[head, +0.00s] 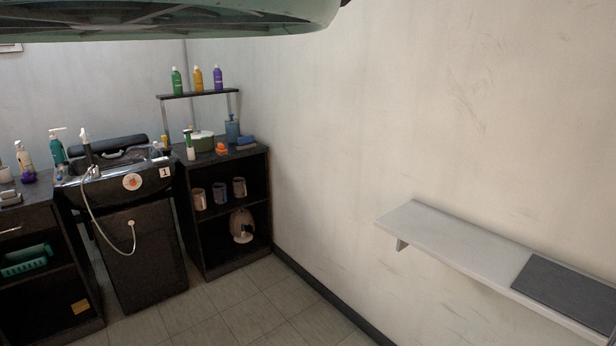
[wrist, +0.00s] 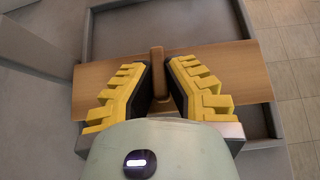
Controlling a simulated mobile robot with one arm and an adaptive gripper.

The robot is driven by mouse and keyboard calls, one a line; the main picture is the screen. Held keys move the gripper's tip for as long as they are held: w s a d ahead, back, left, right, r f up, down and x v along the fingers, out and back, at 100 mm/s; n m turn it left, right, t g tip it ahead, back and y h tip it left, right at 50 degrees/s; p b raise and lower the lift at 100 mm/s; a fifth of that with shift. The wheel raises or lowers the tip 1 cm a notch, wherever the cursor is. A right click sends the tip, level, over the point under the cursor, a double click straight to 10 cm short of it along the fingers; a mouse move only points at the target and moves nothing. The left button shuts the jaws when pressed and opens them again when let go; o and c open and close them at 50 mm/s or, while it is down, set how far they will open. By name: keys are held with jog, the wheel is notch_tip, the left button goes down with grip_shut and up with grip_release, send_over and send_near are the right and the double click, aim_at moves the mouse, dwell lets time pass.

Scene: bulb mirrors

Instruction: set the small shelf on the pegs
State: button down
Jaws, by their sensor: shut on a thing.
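A brown wooden board, which looks like the small shelf (wrist: 232,72), lies crosswise below my gripper (wrist: 160,75) in the wrist view. A narrow brown upright piece (wrist: 157,60) stands out from its middle. My gripper's yellow and black fingers are shut on this piece from both sides. The board's lower edge is partly hidden by the fingers and my wrist housing. The head view does not show my gripper or this board. I cannot make out the pegs in either view.
A grey rimmed tray-like surface (wrist: 180,18) is under the board, with tiled floor to its right. In the head view, a pale wall ledge (head: 440,230) bears a dark mat (head: 565,290). A black cabinet (head: 225,255) stands at the back; tiled floor is clear before it.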

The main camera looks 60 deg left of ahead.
jog(key=shift+w+a+r+p, duration=0.1)
jog(key=shift+r+p, duration=1.15)
jog(key=shift+r, duration=0.2)
jog(key=shift+w+r+p, duration=0.1)
jog(key=shift+r+p, duration=1.1)
jog(key=shift+r, duration=0.2)
jog(key=shift+s, duration=0.1)
